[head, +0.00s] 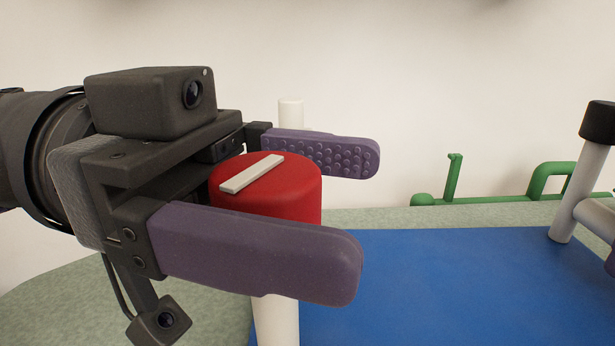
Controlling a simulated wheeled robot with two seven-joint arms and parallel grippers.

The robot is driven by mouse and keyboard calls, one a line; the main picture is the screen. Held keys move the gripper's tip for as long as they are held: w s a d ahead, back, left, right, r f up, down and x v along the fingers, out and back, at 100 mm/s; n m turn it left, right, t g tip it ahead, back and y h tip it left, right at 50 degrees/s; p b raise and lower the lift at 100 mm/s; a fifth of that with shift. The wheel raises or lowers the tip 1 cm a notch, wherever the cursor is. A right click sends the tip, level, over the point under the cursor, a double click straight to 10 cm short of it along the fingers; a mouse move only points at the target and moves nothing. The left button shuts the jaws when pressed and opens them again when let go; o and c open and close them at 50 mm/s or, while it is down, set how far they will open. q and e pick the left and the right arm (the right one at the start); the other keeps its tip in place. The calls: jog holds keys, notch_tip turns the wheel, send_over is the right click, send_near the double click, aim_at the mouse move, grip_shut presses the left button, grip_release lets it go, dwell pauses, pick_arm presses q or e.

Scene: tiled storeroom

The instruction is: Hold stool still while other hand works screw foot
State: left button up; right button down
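The stool shows only in parts. A thick red foot (310,190) with a pale bar on its top sits at the upper end of a white leg (277,322). My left gripper (340,210) has its purple fingers on the near and far sides of this foot. It looks open, with the far finger's bumpy inner face visible behind the foot. The near finger hides the foot's lower front. At right a tilted pale leg (573,190) with a black end (598,122) has a crossbar. A sliver of purple at the right edge, apparently my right gripper (611,262), is mostly cut off.
A blue mat (430,285) lies on a speckled grey-green surface (370,218). A white post (291,112) rises behind the far finger. Green pipe-like pieces (480,199) lie at the back right before a plain wall. The mat between the foot and the tilted leg is clear.

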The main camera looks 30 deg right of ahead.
dwell(0.4)
pick_arm(q)
jog(key=v, duration=1.2)
